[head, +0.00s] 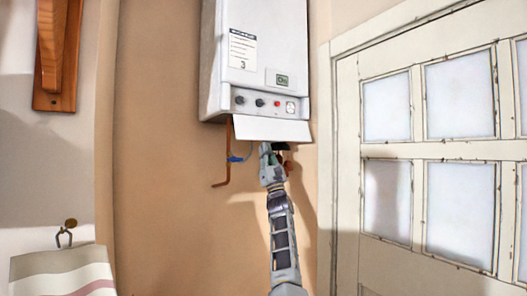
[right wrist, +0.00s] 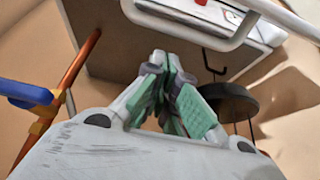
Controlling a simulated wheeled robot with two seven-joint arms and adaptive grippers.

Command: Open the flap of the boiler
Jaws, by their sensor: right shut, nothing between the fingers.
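The white boiler (head: 262,55) hangs on the tan wall. At its lower front, a row of knobs and a red button (head: 277,103) is exposed. The white flap (head: 272,129) hangs below that row, tilted outward and folded down. My right gripper (head: 266,149) is just under the flap's lower edge, pointing up. In the right wrist view its green-padded fingers (right wrist: 165,80) are shut together with nothing between them, below the boiler's grey underside (right wrist: 110,40). I cannot tell whether they touch the flap. My left gripper is not in view.
A copper pipe (head: 226,165) with a blue lever (head: 236,159) runs down left of the gripper. A dark round part (right wrist: 228,102) is close right of the fingers. A paned window or door (head: 430,150) stands right. A cloth (head: 62,270) hangs lower left.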

